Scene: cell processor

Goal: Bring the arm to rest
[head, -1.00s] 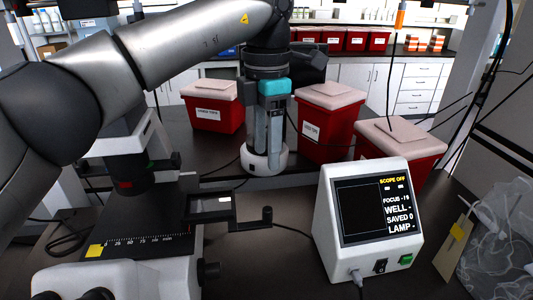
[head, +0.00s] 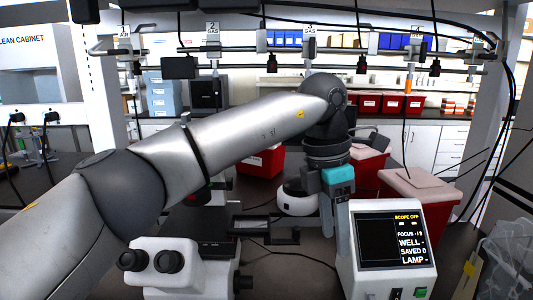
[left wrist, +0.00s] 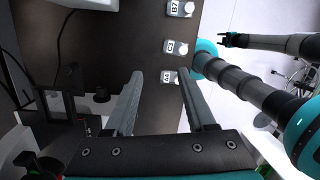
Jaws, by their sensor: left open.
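My left arm comes in from the left in the head view and reaches over the microscope (head: 165,262). Its gripper (head: 335,218) points down beside the white-cased display box (head: 345,262), partly hidden by its own wrist. Another arm ends in a small dark gripper (left wrist: 226,40) at the upper right of that view, apparently my right one. Its jaws are too small to judge.
Red bins with pale lids (head: 420,195) stand behind the display box, which reads "SCOPE OFF". Labelled tabs with knobs (left wrist: 172,47) line the bench edge in the left wrist view. A clear plastic bag (head: 505,262) lies at the far right. A pipe rail (head: 370,52) crosses above.

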